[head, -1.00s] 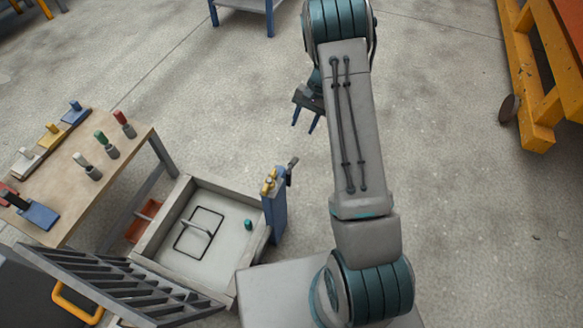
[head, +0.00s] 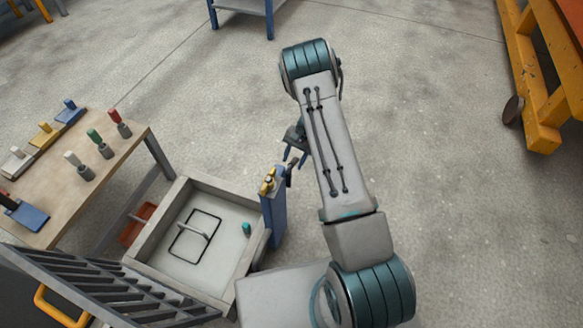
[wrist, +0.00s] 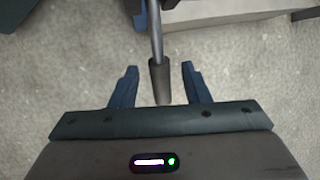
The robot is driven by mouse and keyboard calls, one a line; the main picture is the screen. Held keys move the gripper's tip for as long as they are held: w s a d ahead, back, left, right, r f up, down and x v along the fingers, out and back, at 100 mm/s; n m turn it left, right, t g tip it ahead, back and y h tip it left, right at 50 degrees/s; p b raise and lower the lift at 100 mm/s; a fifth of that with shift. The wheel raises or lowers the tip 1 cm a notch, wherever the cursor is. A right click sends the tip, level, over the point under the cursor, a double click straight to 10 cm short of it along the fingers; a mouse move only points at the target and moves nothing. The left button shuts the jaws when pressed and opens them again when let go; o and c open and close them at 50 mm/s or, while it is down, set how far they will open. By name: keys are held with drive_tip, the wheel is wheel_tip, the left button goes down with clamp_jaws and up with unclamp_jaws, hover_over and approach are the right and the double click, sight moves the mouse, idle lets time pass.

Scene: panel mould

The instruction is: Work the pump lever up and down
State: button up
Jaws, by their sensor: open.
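The pump lever (head: 291,166) sticks up and out from the top of a blue post (head: 277,215) beside the mould box. In the wrist view the lever's dark grip (wrist: 160,82) on a thin metal rod lies between my two blue fingers. My gripper (head: 294,157) is close at the lever's end in the head view. In the wrist view my gripper (wrist: 157,85) is open, with a gap on each side of the grip. No contact with the lever shows.
The mould box (head: 150,246) holds a wire frame (head: 196,232) and a small teal piece (head: 246,229). A barred grate (head: 110,290) leans in front. A workbench (head: 98,190) with several tools stands left.

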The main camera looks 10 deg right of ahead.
drive_tip(key=shift+b+x, duration=0.3)
drive_tip(key=shift+x, duration=1.15)
clamp_jaws()
drive_tip(key=shift+r, duration=0.1)
